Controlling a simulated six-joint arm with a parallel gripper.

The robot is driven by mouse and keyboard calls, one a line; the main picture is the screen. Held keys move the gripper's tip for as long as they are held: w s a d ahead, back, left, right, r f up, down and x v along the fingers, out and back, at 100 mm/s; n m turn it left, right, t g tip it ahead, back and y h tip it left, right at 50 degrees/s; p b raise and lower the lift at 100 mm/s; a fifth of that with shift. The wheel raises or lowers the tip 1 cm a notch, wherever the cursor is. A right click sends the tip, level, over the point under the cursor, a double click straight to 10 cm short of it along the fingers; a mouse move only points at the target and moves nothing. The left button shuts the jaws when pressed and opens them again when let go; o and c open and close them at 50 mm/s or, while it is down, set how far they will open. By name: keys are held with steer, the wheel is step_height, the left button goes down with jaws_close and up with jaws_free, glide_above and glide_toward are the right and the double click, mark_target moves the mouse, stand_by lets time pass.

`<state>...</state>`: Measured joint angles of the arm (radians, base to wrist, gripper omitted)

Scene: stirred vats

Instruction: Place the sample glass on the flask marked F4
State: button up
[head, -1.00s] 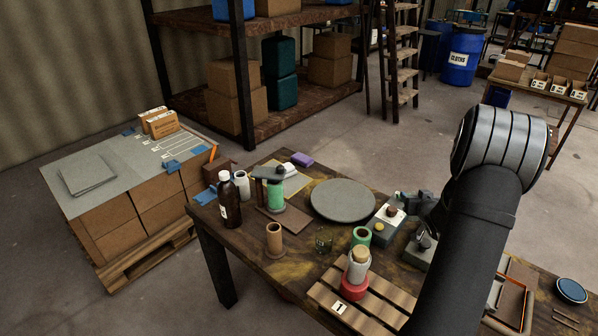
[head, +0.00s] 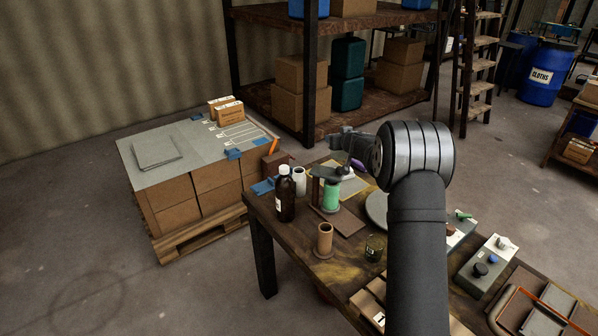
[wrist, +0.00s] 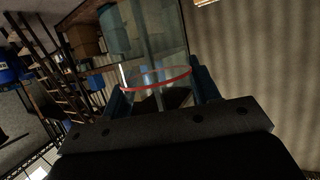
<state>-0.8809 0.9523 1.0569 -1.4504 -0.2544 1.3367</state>
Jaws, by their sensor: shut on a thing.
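My gripper (head: 350,146) is at the far side of the workbench, left of my wrist in the head view. In the wrist view my gripper (wrist: 158,82) has its blue fingers on both sides of a clear glass with a red ring (wrist: 156,80), which appears to be the sample glass. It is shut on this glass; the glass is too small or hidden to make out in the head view. I cannot pick out a flask marked F4 in either view. A small dark glass jar (head: 374,248) stands near the bench's middle; its label is unreadable.
A brown bottle (head: 285,196), a white cylinder (head: 299,181), a green spool (head: 331,196) and a brown tube (head: 324,240) stand on the bench (head: 288,243). A grey box with knobs (head: 486,264) is at right. My arm hides part of the bench.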

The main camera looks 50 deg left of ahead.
steer(key=s+a, duration=0.2)
steer(key=a, duration=0.1)
glide_above(298, 169)
steer(key=shift+w+a+f, duration=0.1)
steer(key=shift+a+f, duration=0.05)
steer(key=shift+f, duration=2.3)
steer(key=shift+w+a+f, duration=0.1)
steer(key=shift+a+f, duration=0.05)
steer(key=shift+f, duration=2.3)
steer(key=shift+f, duration=0.15)
steer(key=o, duration=1.2)
steer(key=shift+s+d+r, duration=0.25)
steer(key=shift+d+r, duration=0.1)
steer(key=shift+d, duration=0.1)
steer(key=shift+v, duration=5.5)
